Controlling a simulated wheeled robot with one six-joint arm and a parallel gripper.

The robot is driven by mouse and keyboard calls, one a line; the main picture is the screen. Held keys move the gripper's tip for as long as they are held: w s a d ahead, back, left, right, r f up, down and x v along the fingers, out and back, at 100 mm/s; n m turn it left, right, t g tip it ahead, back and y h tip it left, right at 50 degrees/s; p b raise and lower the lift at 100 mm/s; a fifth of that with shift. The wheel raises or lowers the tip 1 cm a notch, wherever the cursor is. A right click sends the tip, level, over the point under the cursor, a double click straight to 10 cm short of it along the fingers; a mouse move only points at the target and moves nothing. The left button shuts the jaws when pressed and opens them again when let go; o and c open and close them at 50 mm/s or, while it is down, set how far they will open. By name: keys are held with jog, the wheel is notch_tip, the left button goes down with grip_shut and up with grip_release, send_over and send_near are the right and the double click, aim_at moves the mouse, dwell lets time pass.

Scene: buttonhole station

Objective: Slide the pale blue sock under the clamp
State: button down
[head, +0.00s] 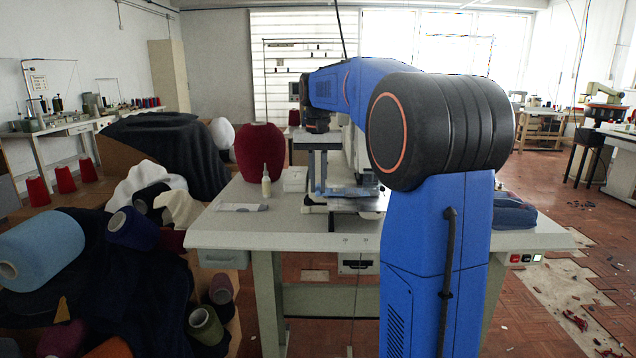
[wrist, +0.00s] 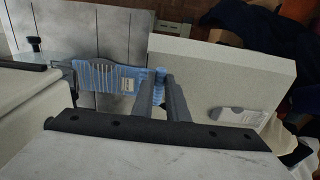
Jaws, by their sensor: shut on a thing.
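The pale blue sock (wrist: 100,76) lies flat and stretched out in the wrist view, with a pale label on it. My gripper (wrist: 160,82) is shut on its right end, and the fingers hide part of that end. In the head view my gripper (head: 318,188) points down over the work table, and the sock (head: 352,191) shows as a thin blue strip to its right. The sock's left end reaches toward a dark bar (wrist: 22,66) by the machine, possibly the clamp. I cannot tell whether the sock is under it.
A white flat piece with a grey end (head: 240,207) lies on the table (head: 225,228). A small bottle (head: 266,182) and a large red cone (head: 260,152) stand behind it. Folded dark blue cloth (head: 514,213) lies at the right. The table's front left is clear.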

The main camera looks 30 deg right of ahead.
dwell(0.3)
jog(key=c, duration=1.7)
grip_release()
jog(key=shift+o, duration=0.2)
notch_tip(320, 180, up, 17)
jog(key=shift+r, duration=0.15)
jog(key=s+a+f+n+t, duration=0.35)
jog(key=s+a+f, duration=0.9)
jog(key=s, duration=0.45)
jog(key=s+a+f+n, duration=0.1)
jog(key=s+a+f, duration=0.1)
jog(key=s+f, duration=0.6)
jog(key=s+a+f+n+t, duration=0.1)
jog(key=s+f, duration=0.6)
jog(key=f, duration=0.7)
jog(key=shift+s+a+f+n, duration=0.2)
jog(key=shift+s+a+n, duration=0.15)
jog(key=shift+a+n, duration=0.5)
